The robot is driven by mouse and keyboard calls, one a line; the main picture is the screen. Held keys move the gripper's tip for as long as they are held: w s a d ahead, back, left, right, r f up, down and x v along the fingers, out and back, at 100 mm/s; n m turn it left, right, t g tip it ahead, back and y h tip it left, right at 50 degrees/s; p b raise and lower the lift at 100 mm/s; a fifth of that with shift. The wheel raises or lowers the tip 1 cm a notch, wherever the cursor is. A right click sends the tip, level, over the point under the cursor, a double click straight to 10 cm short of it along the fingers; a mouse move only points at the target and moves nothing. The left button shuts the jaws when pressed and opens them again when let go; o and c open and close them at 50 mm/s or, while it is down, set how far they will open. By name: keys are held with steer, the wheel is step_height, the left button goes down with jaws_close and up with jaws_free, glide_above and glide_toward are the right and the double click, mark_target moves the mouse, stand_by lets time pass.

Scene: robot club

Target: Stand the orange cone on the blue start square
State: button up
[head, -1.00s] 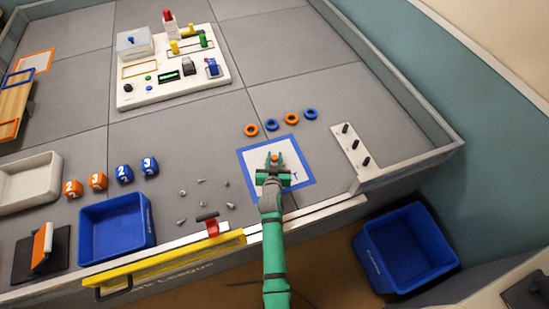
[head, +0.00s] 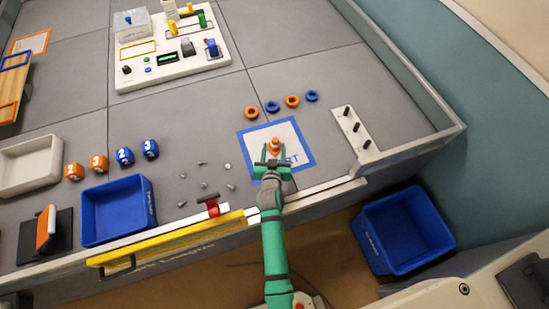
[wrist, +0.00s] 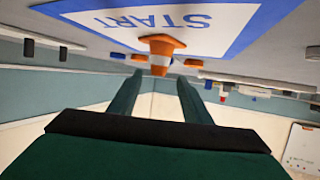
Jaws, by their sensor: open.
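The orange cone (head: 275,145) with a white band stands upright on the blue-bordered start square (head: 304,165), inside its blue border. In the wrist view, which shows the scene upside down, the cone (wrist: 161,46) has its base on the square (wrist: 228,45) beside the START lettering. My green gripper (head: 276,158) is open and empty, on the near side of the cone. In the wrist view the two fingers (wrist: 161,82) are spread apart, and the cone shows beyond their tips, apart from them.
Several orange and blue rings (head: 272,107) lie just behind the square. A white peg board (head: 356,135) stands to its right. Small screws (head: 203,184) and a blue tray (head: 117,211) are to the left. A low white rim runs along the front edge.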

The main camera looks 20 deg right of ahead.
steer(key=v, duration=0.6)
steer(key=shift+n+y, duration=0.6)
steer(key=s+a, duration=0.1)
steer(key=s, duration=0.1)
steer(key=s+a, duration=0.2)
steer(key=s, duration=0.1)
steer(key=s+a, duration=0.1)
steer(key=s, duration=0.2)
steer(key=shift+s+a+f, duration=0.1)
steer(key=shift+a+f, duration=0.1)
steer(key=shift+f, duration=0.15)
steer(key=s+a+r+n+y, duration=0.1)
steer(key=s+a+r, duration=0.2)
steer(key=s, duration=0.6)
steer(key=s+a+r+n+t+y, duration=0.1)
steer(key=s+a+r, duration=0.2)
steer(key=s+r, duration=0.4)
steer(key=s+a+r+t+y, duration=0.1)
steer(key=s+a+r, duration=0.3)
steer(key=s, duration=0.6)
steer(key=shift+s+r+n+y, duration=0.3)
steer(key=shift+s+r+n, duration=0.1)
steer(key=shift+r, duration=0.45)
steer(key=shift+a, duration=0.15)
steer(key=shift+c, duration=0.6)
steer(key=shift+w, duration=0.1)
steer(key=shift+c, duration=1)
steer(key=shift+w+a, duration=0.1)
